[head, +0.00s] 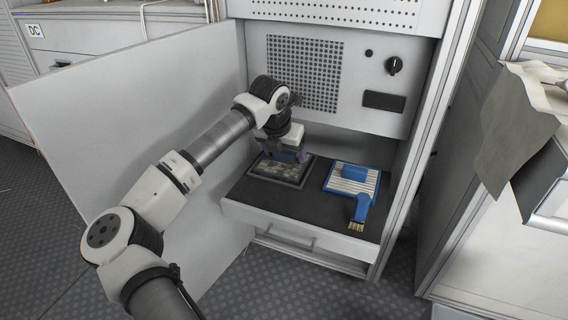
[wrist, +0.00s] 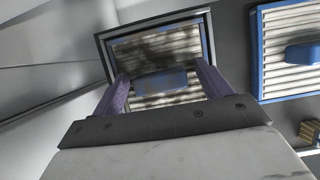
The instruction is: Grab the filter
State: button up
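A dirty filter (head: 268,170) with grey-stained slats sits in a dark frame on the left of the black drawer top. In the wrist view the dirty filter (wrist: 182,43) shows a blue handle block (wrist: 160,82) at its middle. A cleaner filter (head: 342,184), with white slats, a blue rim and a blue handle, lies to its right; it also shows in the wrist view (wrist: 290,68). My gripper (head: 284,154) is over the dirty filter, pointing down. In the wrist view my gripper (wrist: 163,85) is open, one finger on each side of the blue handle block, apparently not pressing it.
A blue-handled brush (head: 359,211) lies near the drawer's front right. A perforated panel with a knob (head: 394,65) stands behind. An open cabinet door (head: 130,110) stands on the left.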

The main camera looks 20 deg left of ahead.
jog(key=c, duration=0.9)
jog(key=shift+r, duration=0.1)
